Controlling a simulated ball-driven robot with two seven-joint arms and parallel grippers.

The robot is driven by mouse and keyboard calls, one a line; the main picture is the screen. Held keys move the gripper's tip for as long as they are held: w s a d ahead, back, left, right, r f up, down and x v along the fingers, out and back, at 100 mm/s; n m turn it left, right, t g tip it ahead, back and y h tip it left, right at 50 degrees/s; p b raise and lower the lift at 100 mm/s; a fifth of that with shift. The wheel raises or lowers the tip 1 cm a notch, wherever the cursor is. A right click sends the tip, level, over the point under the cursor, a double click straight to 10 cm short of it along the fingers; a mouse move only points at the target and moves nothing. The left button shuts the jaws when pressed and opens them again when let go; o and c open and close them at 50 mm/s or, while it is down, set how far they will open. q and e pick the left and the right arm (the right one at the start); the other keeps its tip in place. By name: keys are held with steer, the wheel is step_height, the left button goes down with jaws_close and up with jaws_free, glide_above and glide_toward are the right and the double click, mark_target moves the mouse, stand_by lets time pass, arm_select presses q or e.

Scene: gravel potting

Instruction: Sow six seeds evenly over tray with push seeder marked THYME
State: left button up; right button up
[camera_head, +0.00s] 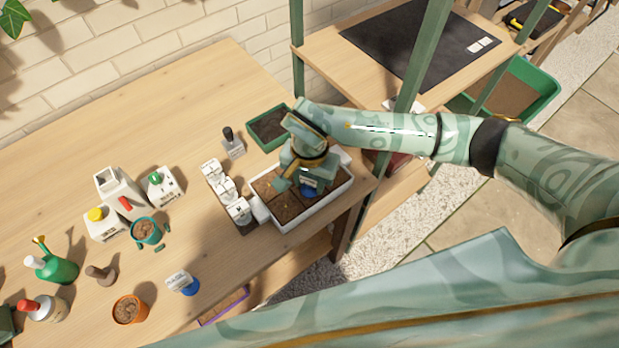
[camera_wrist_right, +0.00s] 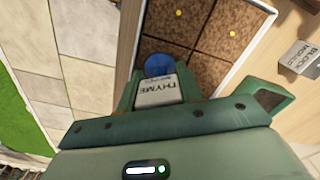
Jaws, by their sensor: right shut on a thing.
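My right gripper (camera_head: 308,182) is over the white-rimmed seed tray (camera_head: 318,213) in the head view. It is shut on the push seeder (camera_wrist_right: 158,92), which has a white label reading THYME and a round blue end (camera_head: 309,191). The wrist view shows the seeder over brown soil divided into cells by dark lines. Two yellow seeds lie apart on the soil, one near the top (camera_wrist_right: 178,12) and one farther right (camera_wrist_right: 232,33). The gripper and seeder hide part of the tray. Whether the seeder touches the soil I cannot tell. My left gripper is not in view.
White labelled blocks (camera_head: 225,190) stand close left of the tray. A green tray of dark soil (camera_head: 268,128) is behind it, with a black-handled block mould (camera_head: 232,145) beside that. Another blue-and-white tool (camera_head: 183,284), pots and bottles stand left. The table's right edge is close.

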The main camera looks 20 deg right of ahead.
stand_by(0.8)
step_height(320, 180, up, 3)
steer(key=p, duration=0.3)
